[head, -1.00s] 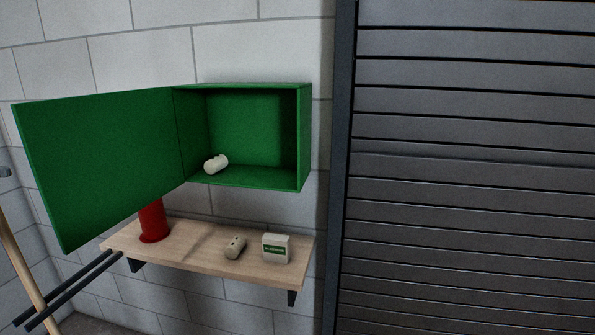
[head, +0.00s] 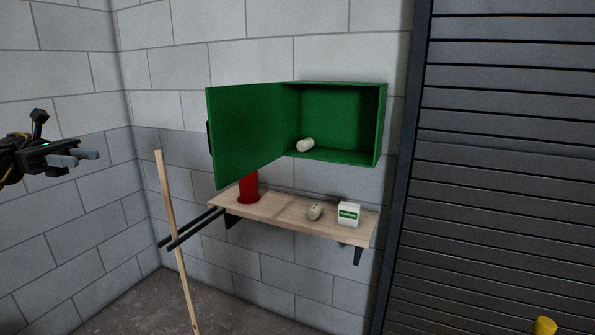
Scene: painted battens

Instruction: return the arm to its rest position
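My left gripper (head: 82,156) is at the left edge of the head view, in front of the grey block wall. Its two grey fingers point right with a small gap between them, and nothing is held. It is well apart from the cabinet and the shelf. My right gripper is not in the view. The green cabinet (head: 343,157) hangs on the wall with its door (head: 245,130) swung open to the left. A white roll (head: 305,145) lies inside on the cabinet floor, near the door side.
Below is a wooden shelf (head: 290,215) with a red cylinder (head: 248,188), a small beige cylinder (head: 315,211) and a white box (head: 349,213). A wooden pole (head: 175,235) leans beside two dark bars (head: 190,229). A grey shutter (head: 510,170) fills the right; a yellow post (head: 544,326) shows below.

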